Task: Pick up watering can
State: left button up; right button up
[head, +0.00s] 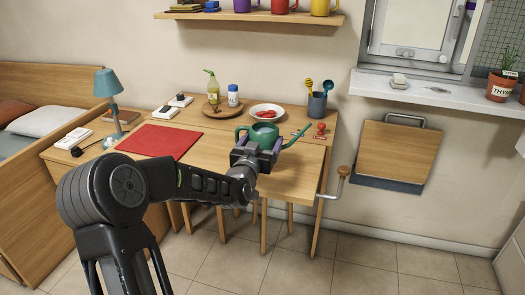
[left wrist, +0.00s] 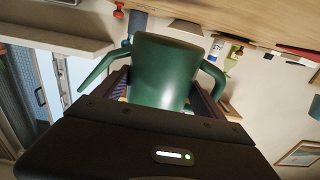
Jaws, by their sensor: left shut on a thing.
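The green watering can (head: 264,134) is at the front right of the wooden table in the head view, with its spout to the right and its handle to the left. My left gripper (head: 259,153) is shut on its body from the front. In the left wrist view the can (left wrist: 163,72) fills the middle, between the two fingers of my left gripper (left wrist: 166,92). I cannot tell from these frames whether its base touches the table. My right gripper is not in view.
The wooden table (head: 213,150) holds a red mat (head: 160,140), a white bowl (head: 267,113), a round wooden board with bottles, and a utensil cup (head: 317,105). A crank handle (head: 341,178) sticks out at the table's right. A folded wooden panel (head: 397,152) hangs on the wall.

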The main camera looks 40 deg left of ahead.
aim_at(263, 130)
pick_arm(q)
notch_tip(263, 130, up, 5)
jog(key=shift+r, duration=0.1)
jog(key=shift+d, duration=0.15)
dwell(1.3)
jog(key=s+d+f+m+h+p, duration=0.1)
jog(key=d+f+m+h, duration=0.15)
jog(key=d, duration=0.55)
jog(key=s+d+f+m+h, duration=0.15)
jog(key=d+h, duration=0.25)
jog(key=d, duration=0.4)
jog(key=s+d+f+m+h+p, duration=0.1)
jog(key=d+f+m+h, duration=0.15)
jog(key=d, duration=0.55)
jog(key=d+r+n+t+y+p, duration=0.1)
jog(key=d+r+p, duration=0.3)
jog(key=p, duration=0.9)
jog(key=shift+w+d+n+y+p, duration=0.25)
jog(key=shift+w+n+y+p, duration=0.15)
jog(key=shift+n+y, duration=0.45)
